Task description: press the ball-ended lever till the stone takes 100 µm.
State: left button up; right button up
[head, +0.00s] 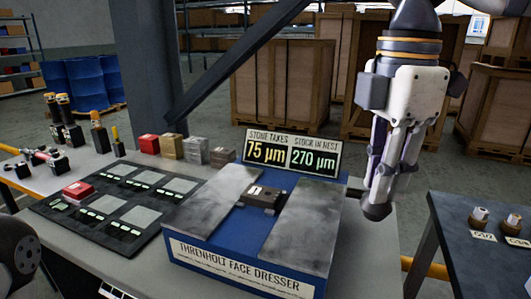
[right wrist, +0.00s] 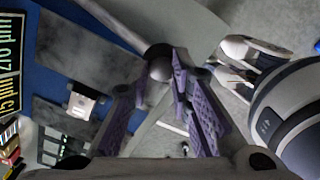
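The blue-and-grey dresser (head: 215,248), labelled THRENHOLT FACE DRESSER, stands on the bench. Its sign (head: 290,153) reads STONE TAKES 75 µm and STOCK IN NEST 270 µm. A dark block (head: 262,195) sits in the nest between two grey plates. My right gripper (head: 388,190) points down beside the dresser's right side. A dark ball (head: 376,209), apparently the lever's end, shows at its fingertips. In the right wrist view the ball (right wrist: 159,63) lies at the tips of the purple-padded fingers, which stand apart; contact is unclear.
A dark mat (head: 120,205) with marked squares and a red block (head: 77,190) lies left of the dresser. Several blocks (head: 170,146) stand behind it. A dark side table (head: 480,255) with small parts stands at right, across a gap.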

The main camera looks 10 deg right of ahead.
jog(key=shift+f, duration=0.3)
jog(key=shift+s+a+f, duration=0.1)
jog(key=shift+s+f, duration=0.1)
jog(key=shift+f, duration=0.3)
jog(key=shift+s+a+f, duration=0.1)
jog(key=shift+s+f, duration=0.1)
jog(key=shift+f, duration=0.25)
pick_arm(q)
jog(key=shift+w+r, duration=0.3)
jog(key=shift+w, duration=0.05)
pick_arm(e)
jog(key=shift+s+a+f, duration=0.15)
jog(key=shift+s+f, duration=0.1)
jog(key=shift+f, duration=0.4)
jog(key=shift+s+a+f, duration=0.15)
jog(key=shift+s+f, duration=0.05)
jog(key=shift+f, duration=0.45)
jog(key=shift+s+a+f, duration=0.15)
jog(key=shift+s+f, duration=0.1)
jog(key=shift+f, duration=0.4)
jog(key=r, duration=0.4)
jog(key=w+d+r, duration=0.1)
jog(key=r, duration=0.3)
jog(key=w+r, duration=0.1)
jog(key=r, duration=0.3)
jog(key=shift+w+d+r, duration=0.25)
jog(key=shift+r, duration=0.05)
